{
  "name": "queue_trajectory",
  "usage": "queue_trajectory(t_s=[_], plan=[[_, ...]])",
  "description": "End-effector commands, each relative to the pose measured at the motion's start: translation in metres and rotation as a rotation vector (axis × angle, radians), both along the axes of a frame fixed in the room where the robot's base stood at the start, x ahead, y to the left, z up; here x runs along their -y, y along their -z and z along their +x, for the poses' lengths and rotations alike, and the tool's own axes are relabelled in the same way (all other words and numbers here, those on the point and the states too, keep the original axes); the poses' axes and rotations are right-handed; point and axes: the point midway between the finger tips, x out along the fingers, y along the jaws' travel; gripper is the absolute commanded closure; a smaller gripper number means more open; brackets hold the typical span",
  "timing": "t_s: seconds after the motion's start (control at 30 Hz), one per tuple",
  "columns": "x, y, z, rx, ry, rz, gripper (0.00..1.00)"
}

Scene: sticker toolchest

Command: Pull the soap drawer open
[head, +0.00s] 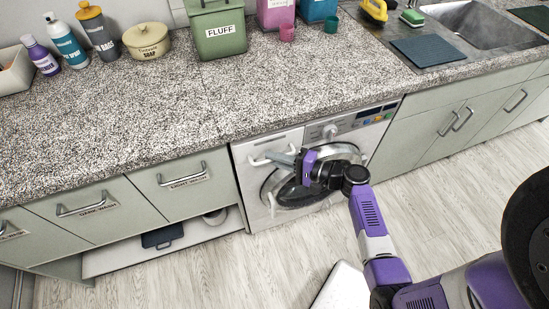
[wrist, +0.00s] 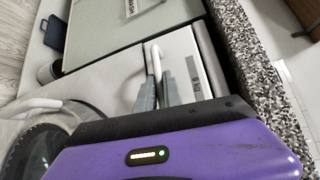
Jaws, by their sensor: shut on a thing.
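The soap drawer (head: 281,141) is the white panel at the upper left of the washing machine (head: 317,131), below the counter edge. Its white bar handle (head: 257,161) sticks out from the front. My gripper (head: 292,158) reaches the handle from the right and is shut on it. In the wrist view the fingers (wrist: 155,92) are at the handle (wrist: 151,60), and the drawer front (wrist: 183,62) carries a small printed label. The drawer's front looks nearly level with the machine; I cannot tell whether it is slightly out.
The round washer door (head: 283,187) lies just below my gripper. Grey-green drawers (head: 160,205) with metal handles stand to the left. The speckled counter (head: 200,110) overhangs above and holds bottles and canisters, including a green bin (head: 218,30). The wooden floor in front is mostly free.

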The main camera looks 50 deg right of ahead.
Motion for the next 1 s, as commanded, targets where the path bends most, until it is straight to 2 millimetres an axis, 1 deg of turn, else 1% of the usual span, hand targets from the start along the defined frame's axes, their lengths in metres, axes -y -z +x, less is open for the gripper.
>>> queue_trajectory(t_s=[0.53, 0.67, 0.77, 0.87, 1.0], plan=[[0.0, 0.001, -0.001, -0.001, 0.001, 0.001, 1.0], [-0.004, 0.001, -0.006, -0.002, 0.001, 0.0, 1.0], [-0.012, 0.001, -0.018, -0.005, 0.001, 0.002, 1.0], [-0.024, 0.001, -0.036, -0.006, 0.001, 0.003, 1.0], [-0.044, 0.001, -0.066, -0.006, 0.001, 0.004, 1.0]])
